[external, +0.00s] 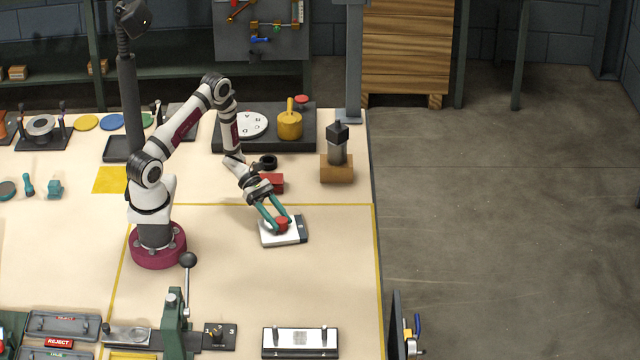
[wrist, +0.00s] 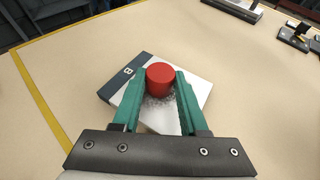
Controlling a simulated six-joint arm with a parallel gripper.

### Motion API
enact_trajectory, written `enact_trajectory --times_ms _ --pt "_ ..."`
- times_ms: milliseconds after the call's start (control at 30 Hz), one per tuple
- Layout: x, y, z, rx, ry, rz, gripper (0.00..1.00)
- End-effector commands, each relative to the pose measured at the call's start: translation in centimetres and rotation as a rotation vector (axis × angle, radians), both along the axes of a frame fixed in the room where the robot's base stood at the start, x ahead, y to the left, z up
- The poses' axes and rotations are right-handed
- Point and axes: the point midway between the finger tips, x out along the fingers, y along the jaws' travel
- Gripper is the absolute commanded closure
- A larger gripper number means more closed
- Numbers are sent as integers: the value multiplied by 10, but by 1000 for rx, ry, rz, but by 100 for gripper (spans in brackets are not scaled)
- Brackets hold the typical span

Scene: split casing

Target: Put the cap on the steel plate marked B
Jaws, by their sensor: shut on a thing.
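The red cap (wrist: 160,78) is a short cylinder held between the two green fingers of my gripper (wrist: 161,86). In the external view the cap (external: 282,223) shows at the fingertips of my gripper (external: 276,215). The steel plate (wrist: 200,92) lies flat under it, bright with a dark strip along one edge carrying the letter B (wrist: 128,71). The plate also shows in the external view (external: 268,237). My fingers hide part of the plate.
A red block (external: 271,183) and a black ring (external: 268,161) lie just behind the plate. A lever press (external: 175,320) and a pinned fixture (external: 300,341) are in front. The table right of the plate is clear.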

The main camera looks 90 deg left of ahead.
Motion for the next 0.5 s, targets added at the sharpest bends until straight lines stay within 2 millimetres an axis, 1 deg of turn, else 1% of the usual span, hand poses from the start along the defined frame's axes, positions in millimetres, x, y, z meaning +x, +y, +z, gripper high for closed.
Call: enact_trajectory --times_ms 167,200,333,500 --pt "0 0 -2 0 0 0 100" --pt "0 0 -2 1 -1 0 52" --pt "0 0 -2 0 0 0 29" --pt "0 0 -2 0 0 0 27"
